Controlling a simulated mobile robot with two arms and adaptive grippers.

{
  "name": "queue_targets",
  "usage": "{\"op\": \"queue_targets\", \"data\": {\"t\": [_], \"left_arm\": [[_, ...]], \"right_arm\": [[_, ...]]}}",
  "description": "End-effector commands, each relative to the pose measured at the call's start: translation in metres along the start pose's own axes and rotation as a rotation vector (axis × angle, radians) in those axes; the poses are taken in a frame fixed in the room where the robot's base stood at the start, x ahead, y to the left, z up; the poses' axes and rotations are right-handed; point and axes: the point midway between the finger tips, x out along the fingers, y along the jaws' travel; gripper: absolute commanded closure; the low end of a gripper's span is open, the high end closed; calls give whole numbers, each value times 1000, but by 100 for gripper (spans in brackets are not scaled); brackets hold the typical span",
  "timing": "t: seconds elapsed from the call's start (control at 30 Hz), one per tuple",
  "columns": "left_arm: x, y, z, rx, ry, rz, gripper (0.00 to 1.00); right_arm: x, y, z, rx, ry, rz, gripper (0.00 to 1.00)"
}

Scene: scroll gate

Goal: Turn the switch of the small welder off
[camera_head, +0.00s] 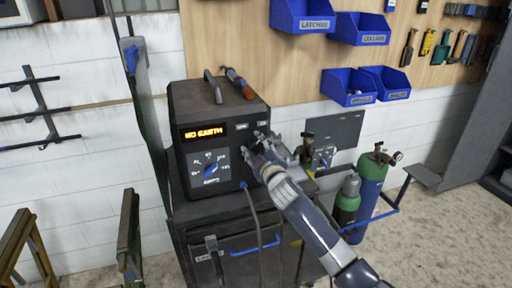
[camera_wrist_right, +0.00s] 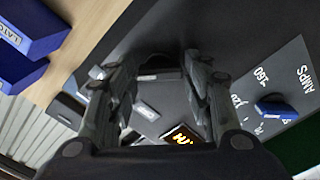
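The small welder (camera_head: 222,137) is a black box on a cart. Its front has a lit orange "NO EARTH" display (camera_head: 203,131) and a blue amps knob (camera_head: 211,170); the knob also shows in the right wrist view (camera_wrist_right: 275,109). Two small labels sit at the front's upper right. My right gripper (camera_head: 261,146) is at that upper right part of the front, below the labels. In the right wrist view its fingers (camera_wrist_right: 157,90) stand apart, with the panel and a label between them. The switch is not clearly visible; the gripper covers that area. My left gripper is out of view.
A screwdriver-like tool (camera_head: 238,83) lies on the welder's top beside its handle. Green and blue gas cylinders (camera_head: 370,190) stand right of the cart (camera_head: 190,213). Blue bins (camera_head: 349,88) hang on the wall behind. A dark plate with a gauge (camera_head: 325,155) is close right of my gripper.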

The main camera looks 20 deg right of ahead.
Motion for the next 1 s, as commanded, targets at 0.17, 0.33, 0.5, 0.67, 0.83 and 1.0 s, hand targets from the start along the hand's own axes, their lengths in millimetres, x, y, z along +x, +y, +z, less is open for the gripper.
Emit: {"op": "queue_targets", "data": {"t": [0.17,0.33,0.5,0.67,0.83,1.0], "left_arm": [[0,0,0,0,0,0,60],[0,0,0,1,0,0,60],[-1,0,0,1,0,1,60],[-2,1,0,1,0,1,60],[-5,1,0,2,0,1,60],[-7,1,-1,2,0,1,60]], "right_arm": [[0,0,0,0,0,0,84],[0,0,0,-7,0,0,84],[0,0,0,-51,0,-1,84],[0,0,0,-141,-1,-1,84],[0,0,1,-282,-1,-1,84],[0,-1,1,-445,-2,-2,84]]}}
